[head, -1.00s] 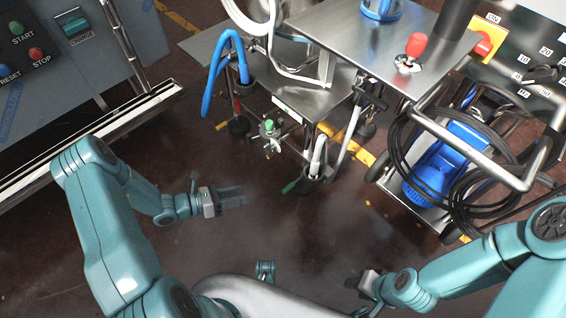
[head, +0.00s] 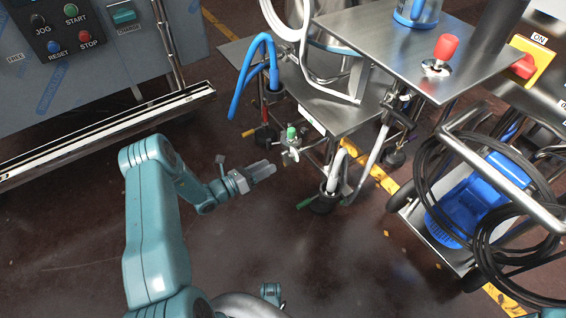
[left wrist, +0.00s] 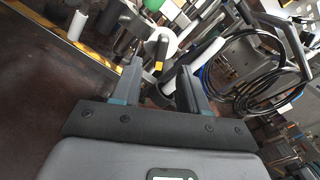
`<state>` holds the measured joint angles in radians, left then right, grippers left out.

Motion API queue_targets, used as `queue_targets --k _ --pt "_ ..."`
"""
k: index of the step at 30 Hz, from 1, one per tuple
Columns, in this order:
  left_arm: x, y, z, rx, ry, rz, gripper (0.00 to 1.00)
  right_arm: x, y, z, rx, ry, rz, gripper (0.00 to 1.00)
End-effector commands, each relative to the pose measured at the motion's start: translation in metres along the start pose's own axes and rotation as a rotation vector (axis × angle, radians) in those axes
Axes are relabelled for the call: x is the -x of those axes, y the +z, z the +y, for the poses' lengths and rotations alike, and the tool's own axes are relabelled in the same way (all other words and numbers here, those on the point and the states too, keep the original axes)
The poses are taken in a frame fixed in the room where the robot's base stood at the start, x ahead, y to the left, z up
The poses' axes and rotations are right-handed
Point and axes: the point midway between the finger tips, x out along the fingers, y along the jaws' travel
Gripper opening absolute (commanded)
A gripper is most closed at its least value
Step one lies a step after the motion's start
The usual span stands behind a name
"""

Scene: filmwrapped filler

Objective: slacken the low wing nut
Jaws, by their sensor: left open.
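My left gripper (head: 266,171) reaches in from the left in the head view, level above the dark floor. Its jaws are open and empty, pointing right, just short of the steel cart. A small metal fitting with a green cap (head: 291,133) stands at the cart's near side, a little beyond the fingertips. A bright metal piece (head: 289,154) below the cap may be the low wing nut; it is too small to be sure. The left wrist view shows both fingers of the gripper (left wrist: 157,78) apart, with a green part (left wrist: 152,5) ahead at the top edge.
The steel cart (head: 345,112) has hoses and a blue tube (head: 238,90) hanging from it. A green-handled part (head: 306,203) sits low nearby. A blue machine with black cables (head: 480,200) stands right. A control cabinet (head: 100,75) is at the left. Floor between is clear.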

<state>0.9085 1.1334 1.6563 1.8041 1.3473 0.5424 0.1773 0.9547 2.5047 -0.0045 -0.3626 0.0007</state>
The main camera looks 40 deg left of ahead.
Motion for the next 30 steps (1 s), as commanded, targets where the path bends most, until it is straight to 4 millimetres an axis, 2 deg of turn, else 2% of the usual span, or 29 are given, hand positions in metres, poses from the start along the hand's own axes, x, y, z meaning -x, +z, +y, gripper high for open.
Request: queue_targets --k 1,3,9,13,21,25,30 --pt "-0.014 -0.003 -0.001 -0.001 -0.005 0.0 0.44 -0.005 -0.001 0.002 -0.003 0.0 0.002 0.43" --pt "-0.029 -0.003 -0.001 -0.002 -0.005 0.001 0.44 -0.008 -0.002 0.004 -0.005 0.001 0.005 0.43" --pt "-0.059 -0.003 -0.003 -0.001 -0.004 0.002 0.44 -0.012 -0.004 0.007 -0.01 0.001 0.009 0.43" --pt "-0.066 -0.003 -0.004 -0.001 -0.002 0.002 0.44 -0.013 -0.004 0.007 -0.011 0.001 0.01 0.43" --pt "-0.067 -0.003 -0.004 0.0 -0.002 0.002 0.44 -0.013 -0.004 0.007 -0.011 0.001 0.011 0.43" --pt "-0.067 -0.003 -0.004 0.0 -0.002 0.002 0.01 -0.013 -0.004 0.007 -0.011 0.001 0.011 0.43" --pt "-0.067 -0.003 -0.004 0.0 -0.002 0.002 0.0 -0.013 -0.004 0.007 -0.011 0.001 0.011 0.43"
